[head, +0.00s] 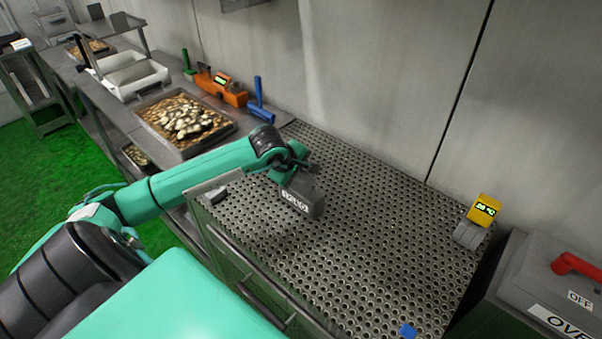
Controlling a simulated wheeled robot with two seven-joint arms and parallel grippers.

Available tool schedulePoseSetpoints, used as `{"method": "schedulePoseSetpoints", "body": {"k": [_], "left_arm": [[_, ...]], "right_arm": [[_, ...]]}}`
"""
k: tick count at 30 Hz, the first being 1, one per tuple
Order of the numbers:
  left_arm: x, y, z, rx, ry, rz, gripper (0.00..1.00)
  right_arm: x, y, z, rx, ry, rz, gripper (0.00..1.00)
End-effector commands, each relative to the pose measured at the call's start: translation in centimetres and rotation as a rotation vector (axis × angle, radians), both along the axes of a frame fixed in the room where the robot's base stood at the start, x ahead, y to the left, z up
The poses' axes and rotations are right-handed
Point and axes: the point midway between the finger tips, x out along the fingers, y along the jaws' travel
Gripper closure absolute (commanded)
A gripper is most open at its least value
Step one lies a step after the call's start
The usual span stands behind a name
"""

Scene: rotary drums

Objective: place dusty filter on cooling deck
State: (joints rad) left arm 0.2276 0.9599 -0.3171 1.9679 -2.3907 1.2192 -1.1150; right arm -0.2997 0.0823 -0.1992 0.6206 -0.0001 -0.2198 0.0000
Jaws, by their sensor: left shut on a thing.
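My left arm reaches in from the left over the perforated metal cooling deck (370,230). My left gripper (298,172) is shut on a grey block with a white label, which I take to be the dusty filter (304,198). The filter hangs below the gripper, over the left part of the deck. I cannot tell whether its underside touches the deck. The gripper's fingers are partly hidden by the wrist. My right gripper is not in view.
A yellow device with a display (484,210) stands at the deck's right end, beside a grey box with a red handle (574,265). A blue piece (408,330) lies at the near edge. A tray of pale slices (188,122) is at left. The deck's middle is clear.

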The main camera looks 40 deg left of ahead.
Motion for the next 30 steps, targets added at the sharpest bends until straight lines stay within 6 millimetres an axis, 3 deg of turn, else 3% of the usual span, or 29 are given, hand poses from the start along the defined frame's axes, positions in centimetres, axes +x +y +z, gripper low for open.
{"method": "schedulePoseSetpoints", "body": {"k": [12, 13, 16, 30], "left_arm": [[0.0, 0.0, -1.1, 0.001, -0.001, 0.0, 1.0], [0.0, 0.0, -1.1, 0.0, 0.0, 0.0, 0.77], [0.0, 0.0, -1.0, 0.0, 0.0, 0.0, 0.59], [-0.6, 0.1, 0.0, 0.003, -0.002, -0.001, 0.59]], "right_arm": [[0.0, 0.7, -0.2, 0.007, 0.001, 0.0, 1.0], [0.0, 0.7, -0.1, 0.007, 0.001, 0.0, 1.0], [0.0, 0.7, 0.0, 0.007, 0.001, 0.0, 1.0], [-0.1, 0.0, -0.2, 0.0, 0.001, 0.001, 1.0]]}}
